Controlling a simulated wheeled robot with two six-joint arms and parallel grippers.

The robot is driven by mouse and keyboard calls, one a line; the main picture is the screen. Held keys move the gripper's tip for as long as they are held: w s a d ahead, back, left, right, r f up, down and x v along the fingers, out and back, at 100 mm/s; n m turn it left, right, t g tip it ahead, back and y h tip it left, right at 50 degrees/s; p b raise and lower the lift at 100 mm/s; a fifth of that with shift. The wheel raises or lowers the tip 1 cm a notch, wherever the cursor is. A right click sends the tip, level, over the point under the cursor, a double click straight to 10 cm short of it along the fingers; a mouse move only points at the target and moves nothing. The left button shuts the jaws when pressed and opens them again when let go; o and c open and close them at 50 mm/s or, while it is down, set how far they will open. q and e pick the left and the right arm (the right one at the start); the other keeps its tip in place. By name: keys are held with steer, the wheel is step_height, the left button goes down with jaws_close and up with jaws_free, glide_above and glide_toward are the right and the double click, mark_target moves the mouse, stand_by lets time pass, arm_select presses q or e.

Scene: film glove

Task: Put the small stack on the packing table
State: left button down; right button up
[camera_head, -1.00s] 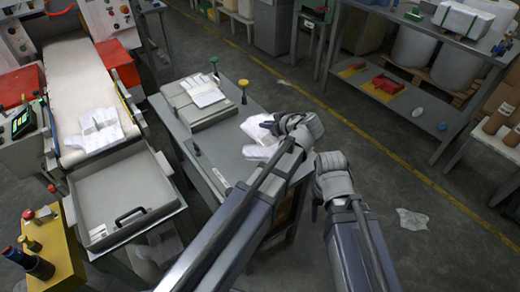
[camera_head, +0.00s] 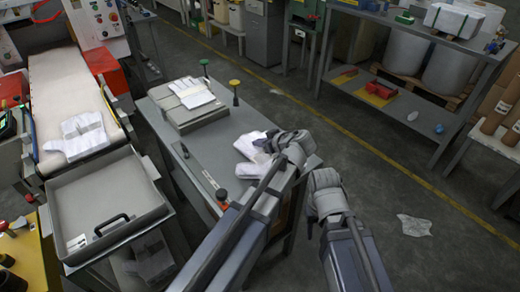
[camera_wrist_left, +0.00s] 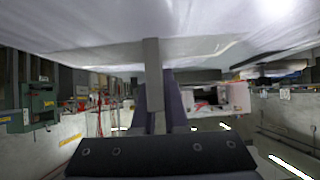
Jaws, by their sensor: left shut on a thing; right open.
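A small stack of white film gloves (camera_head: 247,146) is at the right end of the grey packing table (camera_head: 212,152) in the head view. My left gripper (camera_head: 272,143) is shut on the stack's right side. Another white part shows just below it; I cannot tell whether it belongs to the same stack. Whether the stack rests on the table or hangs just above it is unclear. In the left wrist view the white stack (camera_wrist_left: 225,35) fills the top, against my finger. My right gripper (camera_head: 322,180) is open and empty, right of the table, over the floor.
A grey box with a white stack (camera_head: 192,92) on it stands at the table's far end, beside green and yellow knobs. A conveyor with more gloves (camera_head: 78,136) and a grey tray (camera_head: 105,210) lie left.

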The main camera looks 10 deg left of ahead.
arm_select(q)
steer(key=shift+f, duration=0.4)
arm_select(e)
steer(key=shift+f, duration=0.4)
arm_select(q)
steer(key=shift+f, duration=0.15)
steer(key=c, duration=0.9)
jaws_free()
steer(key=shift+c, duration=0.2)
arm_select(e)
steer(key=shift+f, duration=0.15)
